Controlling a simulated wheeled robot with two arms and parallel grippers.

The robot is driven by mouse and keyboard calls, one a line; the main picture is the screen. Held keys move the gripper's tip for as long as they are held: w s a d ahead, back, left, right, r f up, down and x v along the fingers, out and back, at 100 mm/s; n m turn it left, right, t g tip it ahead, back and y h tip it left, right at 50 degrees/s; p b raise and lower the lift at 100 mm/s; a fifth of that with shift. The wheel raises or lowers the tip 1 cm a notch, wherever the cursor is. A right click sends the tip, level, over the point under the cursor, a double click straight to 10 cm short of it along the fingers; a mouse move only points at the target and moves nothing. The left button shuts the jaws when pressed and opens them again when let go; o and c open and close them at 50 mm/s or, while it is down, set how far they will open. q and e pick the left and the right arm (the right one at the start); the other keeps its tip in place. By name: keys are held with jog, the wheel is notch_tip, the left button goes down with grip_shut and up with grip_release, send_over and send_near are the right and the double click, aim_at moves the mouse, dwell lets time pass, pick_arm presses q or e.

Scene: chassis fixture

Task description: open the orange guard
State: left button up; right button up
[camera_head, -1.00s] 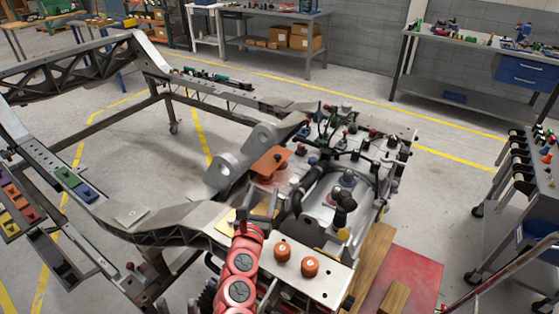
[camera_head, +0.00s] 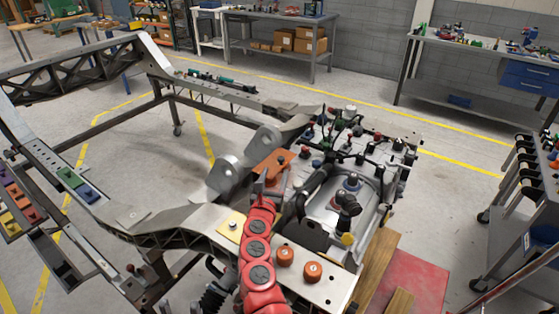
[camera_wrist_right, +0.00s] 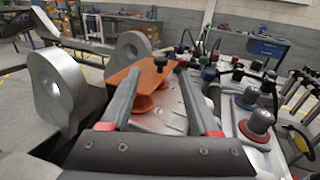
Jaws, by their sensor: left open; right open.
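The orange guard (camera_head: 271,165) is a flat orange plate on the metal fixture in the middle of the head view, beside the round grey lugs. In the right wrist view the guard (camera_wrist_right: 130,72) lies tilted, with a dark knob at its far end and round orange parts under it. My right gripper (camera_head: 268,184), on the red arm, is at the near end of the guard. In the wrist view its open fingers (camera_wrist_right: 158,78) reach along both sides of the guard, with nothing clamped. Whether they touch it I cannot tell. My left gripper is not in view.
Grey lugs (camera_wrist_right: 58,90) stand close on the left of the gripper. Knobs and hoses (camera_head: 350,182) crowd the fixture on the right. Two orange knobs (camera_head: 285,255) sit on the near plate beside my arm. A tool cart (camera_head: 525,190) stands at the far right.

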aim_at(280, 160)
jog(key=x, duration=0.6)
jog(key=shift+w+d, duration=0.25)
jog(key=shift+w, duration=0.1)
grip_shut()
dwell(1.2)
